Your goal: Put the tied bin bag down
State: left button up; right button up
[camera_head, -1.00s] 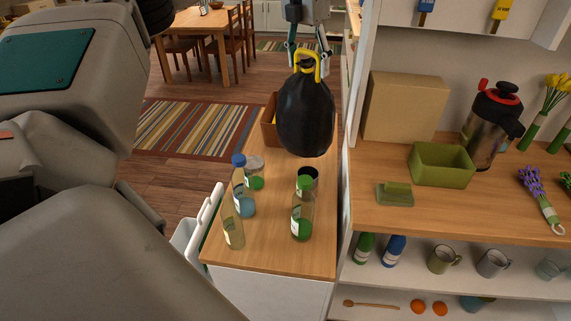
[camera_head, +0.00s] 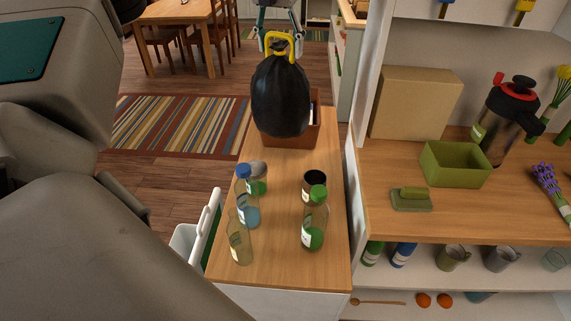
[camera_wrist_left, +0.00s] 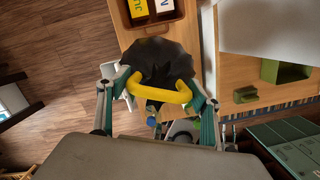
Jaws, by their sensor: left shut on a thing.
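The black tied bin bag (camera_head: 281,98) with its yellow handle (camera_head: 280,38) hangs upright over the narrow wooden counter (camera_head: 290,262). My left gripper (camera_head: 281,46) is at the top of the bag, shut on the handle. In the left wrist view, the fingers of my left gripper (camera_wrist_left: 160,95) are on both sides of the yellow handle (camera_wrist_left: 160,90), with the black bag (camera_wrist_left: 158,60) beyond it. The bag covers part of a brown box in the head view. I cannot tell whether its bottom touches anything. My right gripper is not in view.
The brown box (camera_head: 305,137) stands at the counter's far end. Several bottles and jars, such as a green-capped bottle (camera_head: 315,220) and a blue-capped bottle (camera_head: 246,198), stand at the near end. The counter's middle is clear. A tall shelf unit (camera_head: 362,100) borders the right side.

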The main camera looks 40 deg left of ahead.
pick_arm(q)
jog(key=shift+w+a+r, duration=0.1)
jog(key=shift+a, duration=0.15)
notch_tip(320, 180, down, 20)
jog(key=shift+r+p, duration=0.1)
jog(key=shift+p, duration=0.2)
dwell(0.5)
jog(key=o, duration=1.6)
jog(key=shift+f, duration=0.2)
